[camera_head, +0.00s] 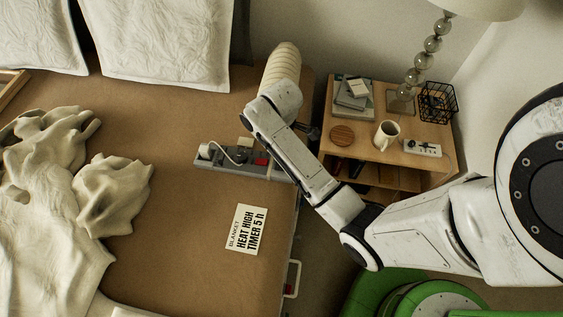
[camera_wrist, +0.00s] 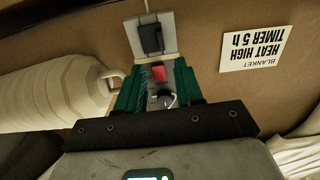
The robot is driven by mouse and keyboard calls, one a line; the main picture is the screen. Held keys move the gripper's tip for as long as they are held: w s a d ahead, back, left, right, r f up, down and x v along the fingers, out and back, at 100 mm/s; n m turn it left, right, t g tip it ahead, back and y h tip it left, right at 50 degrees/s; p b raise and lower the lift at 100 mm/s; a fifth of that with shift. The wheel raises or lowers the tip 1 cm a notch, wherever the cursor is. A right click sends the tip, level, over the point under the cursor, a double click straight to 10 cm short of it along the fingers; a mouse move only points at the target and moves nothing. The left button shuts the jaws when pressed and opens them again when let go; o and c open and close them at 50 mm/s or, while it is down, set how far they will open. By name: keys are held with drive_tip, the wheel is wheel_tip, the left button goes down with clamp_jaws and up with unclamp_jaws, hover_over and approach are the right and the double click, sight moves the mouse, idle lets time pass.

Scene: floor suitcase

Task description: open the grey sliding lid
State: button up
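A long grey control box (camera_head: 230,163) lies on the brown bed cover, and its right end is partly behind my arm. It has a red switch (camera_head: 262,161) and a white looped cord. In the wrist view, its grey top (camera_wrist: 178,74) and red switch (camera_wrist: 158,73) show between my fingers. Beyond them is a pale plate with a dark raised piece (camera_wrist: 151,38). I cannot tell for certain which part is the grey sliding lid. My gripper (camera_wrist: 158,68) is open, its green fingers apart across the box with nothing clearly held. In the head view my arm hides it.
A printed card (camera_head: 246,230) lies near the box. A wooden nightstand (camera_head: 366,114) with a mug (camera_head: 387,135) and lamp (camera_head: 423,61) stands right. Crumpled blanket (camera_head: 45,190) lies left.

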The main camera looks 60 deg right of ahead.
wheel_tip(320, 180, down, 10)
drive_tip(key=shift+s+f+b, duration=0.1)
drive_tip(key=shift+f+b, duration=0.1)
drive_tip(key=shift+b, duration=0.2)
drive_tip(key=shift+c, duration=0.4)
clamp_jaws()
idle(1.0)
